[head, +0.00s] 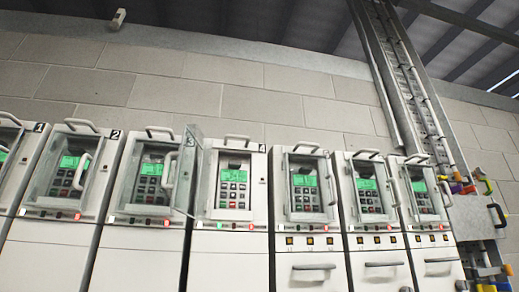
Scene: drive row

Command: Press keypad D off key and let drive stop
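A row of white drive cabinets stands against the wall, each with a keypad and a lit green screen. I cannot read a letter D on any of them; small number labels show on some. The cabinet labelled 4 (213,212) has its clear door (188,172) swung open to the left, and its keypad (233,196) is uncovered. That keypad has a green screen (233,176) above dark keys, with some red keys low down. The other keypads, such as the one on its right (305,195), sit behind clear doors with handles. Neither gripper shows.
Small red and green lights show below several keypads. The three cabinets at the right have orange-lit buttons (310,241) and drawer-like handles (314,267). Coloured items (463,188) hang at the far right, beside a metal cable ladder (415,80). A block wall (230,97) stands behind.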

